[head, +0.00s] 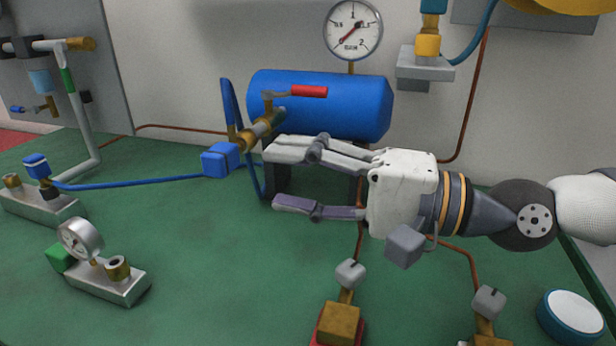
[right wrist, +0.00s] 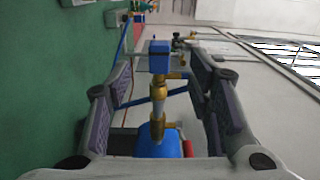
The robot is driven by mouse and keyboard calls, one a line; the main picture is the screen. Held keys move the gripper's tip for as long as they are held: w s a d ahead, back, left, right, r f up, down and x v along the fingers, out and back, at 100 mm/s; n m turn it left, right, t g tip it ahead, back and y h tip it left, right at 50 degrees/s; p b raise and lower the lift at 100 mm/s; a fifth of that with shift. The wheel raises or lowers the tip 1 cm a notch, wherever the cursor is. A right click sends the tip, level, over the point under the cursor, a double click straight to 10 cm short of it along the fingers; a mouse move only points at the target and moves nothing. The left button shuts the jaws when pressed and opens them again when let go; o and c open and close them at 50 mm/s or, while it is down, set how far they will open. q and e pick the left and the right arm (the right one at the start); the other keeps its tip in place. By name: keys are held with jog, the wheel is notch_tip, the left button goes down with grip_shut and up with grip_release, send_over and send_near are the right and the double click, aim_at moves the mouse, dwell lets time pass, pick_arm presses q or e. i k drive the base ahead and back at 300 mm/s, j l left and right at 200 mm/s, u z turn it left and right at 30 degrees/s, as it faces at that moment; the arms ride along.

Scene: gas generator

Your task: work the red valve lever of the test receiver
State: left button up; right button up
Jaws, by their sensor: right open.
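The test receiver is a blue horizontal tank (head: 340,105) standing at the back of the green bench; it also shows in the right wrist view (right wrist: 172,145). Its red valve lever (head: 309,91) sits on a brass valve (head: 262,125) at the tank's left front and points right. In the right wrist view the lever (right wrist: 187,148) shows only as a small red end. My right gripper (head: 272,178) is open and empty, in front of and below the valve, fingers pointing left. In its wrist view the brass valve and blue block lie between the fingers (right wrist: 155,105), with no contact visible. My left gripper is out of view.
A pressure gauge (head: 352,30) stands above the tank. A blue block (head: 220,160) with a blue hose (head: 130,184) lies left of the valve. A small gauge block (head: 98,265) is at front left. Brass valves (head: 339,322) stand at the front.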

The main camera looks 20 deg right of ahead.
aim_at(318, 91)
jog(key=k, duration=1)
